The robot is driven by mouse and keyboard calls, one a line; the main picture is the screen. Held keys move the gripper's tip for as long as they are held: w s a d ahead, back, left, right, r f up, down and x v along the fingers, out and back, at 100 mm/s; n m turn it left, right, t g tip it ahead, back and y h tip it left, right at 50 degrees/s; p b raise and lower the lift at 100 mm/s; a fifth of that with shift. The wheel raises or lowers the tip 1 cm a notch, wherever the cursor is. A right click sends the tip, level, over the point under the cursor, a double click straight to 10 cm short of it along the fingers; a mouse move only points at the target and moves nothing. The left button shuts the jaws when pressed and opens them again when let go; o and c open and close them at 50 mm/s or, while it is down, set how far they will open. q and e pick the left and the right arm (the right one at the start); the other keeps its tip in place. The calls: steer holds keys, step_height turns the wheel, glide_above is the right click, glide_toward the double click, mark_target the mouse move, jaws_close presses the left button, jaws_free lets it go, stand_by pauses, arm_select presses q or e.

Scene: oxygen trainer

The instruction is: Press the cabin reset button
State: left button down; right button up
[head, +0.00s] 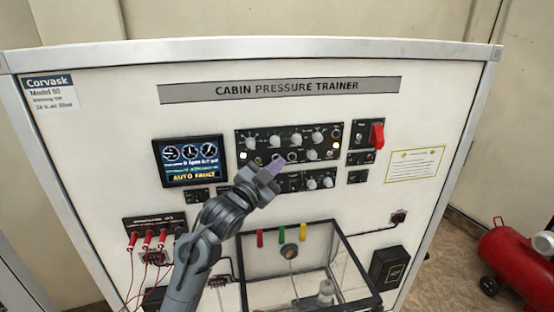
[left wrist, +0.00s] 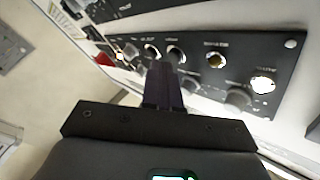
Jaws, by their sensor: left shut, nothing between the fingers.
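The black control panel (head: 240,137) with several knobs, switches and round lights sits in the upper middle of the trainer's face. Its labels are too small to read, so I cannot tell which control is the cabin reset button. My left gripper (head: 272,167) is shut and empty, its tip in front of the panel's lower edge. In the left wrist view the closed fingers (left wrist: 165,84) point at the panel (left wrist: 210,42) and overlap one knob's lower part. I cannot tell whether they touch. A white-lit round control (left wrist: 263,83) glows to their right. My right gripper is out of view.
A display (head: 189,160) reads "AUTO FAULT". A red switch guard (head: 377,135) stands out at the right. Below are a clear-walled box (head: 352,262) with a black frame and red plugs with cables (head: 147,238). A red tank (head: 512,258) stands on the floor at right.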

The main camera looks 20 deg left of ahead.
arm_select(q)
steer(key=shift+w+a, duration=0.3)
steer(key=shift+w, duration=0.1)
stand_by(0.6)
steer(key=shift+s+d, duration=0.1)
stand_by(0.3)
steer(key=shift+s+d, duration=0.4)
steer(key=shift+s, duration=0.2)
steer(key=shift+s, duration=0.1)
steer(key=s+d, duration=0.1)
steer(key=s, duration=0.1)
steer(key=s+d, duration=0.1)
steer(key=s, duration=0.1)
steer(key=shift+d, duration=0.35)
stand_by(0.4)
steer(key=shift+s, duration=0.1)
stand_by(0.3)
